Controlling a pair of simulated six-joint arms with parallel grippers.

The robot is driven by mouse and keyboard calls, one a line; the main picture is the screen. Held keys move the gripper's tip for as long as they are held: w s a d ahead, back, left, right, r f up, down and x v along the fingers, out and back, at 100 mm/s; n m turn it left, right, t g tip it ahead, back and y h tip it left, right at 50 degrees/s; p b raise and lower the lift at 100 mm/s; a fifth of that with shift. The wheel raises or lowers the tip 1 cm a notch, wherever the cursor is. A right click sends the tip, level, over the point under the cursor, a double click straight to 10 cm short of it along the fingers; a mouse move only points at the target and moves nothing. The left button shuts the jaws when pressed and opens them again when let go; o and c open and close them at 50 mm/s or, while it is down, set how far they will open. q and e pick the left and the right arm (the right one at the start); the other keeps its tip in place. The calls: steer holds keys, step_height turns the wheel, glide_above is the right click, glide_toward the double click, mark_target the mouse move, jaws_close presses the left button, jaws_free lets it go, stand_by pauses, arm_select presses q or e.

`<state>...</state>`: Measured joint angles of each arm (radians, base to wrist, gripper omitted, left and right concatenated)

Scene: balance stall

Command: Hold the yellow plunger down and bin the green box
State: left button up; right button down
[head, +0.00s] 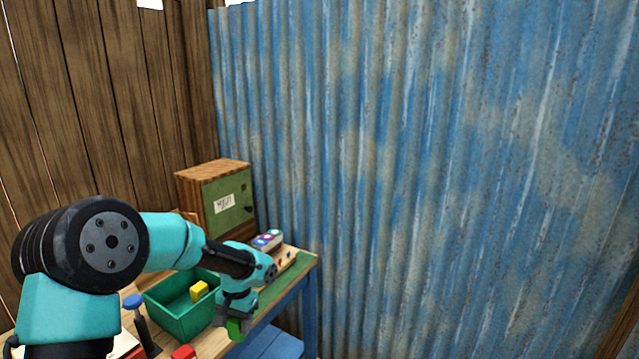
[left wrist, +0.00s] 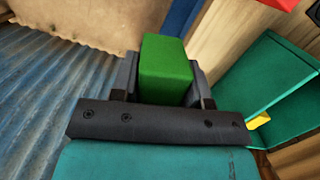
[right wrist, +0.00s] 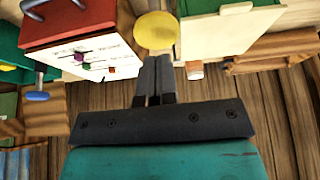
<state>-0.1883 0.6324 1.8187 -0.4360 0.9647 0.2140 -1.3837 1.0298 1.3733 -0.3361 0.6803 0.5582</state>
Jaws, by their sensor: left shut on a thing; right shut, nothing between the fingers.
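The green box (head: 235,328) is held between the fingers of my left gripper (head: 230,322), beside the bin's right side at the table edge. It also shows upright between the fingers in the left wrist view (left wrist: 166,70). The teal-green bin (head: 160,312) is open-topped, with a yellow block (head: 200,291) inside. The yellow plunger (right wrist: 157,31) has a round top in the right wrist view. My right gripper (right wrist: 156,66) is shut and empty, with its fingertips at the plunger top; I cannot tell how far down it is pressed.
A green-fronted wooden cabinet (head: 228,205) stands behind, against the blue corrugated wall (head: 420,150).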

steer(key=shift+f, duration=1.65)
steer(key=shift+w+d+f, duration=0.15)
steer(key=shift+f, duration=2.55)
steer(key=shift+r, duration=5.4)
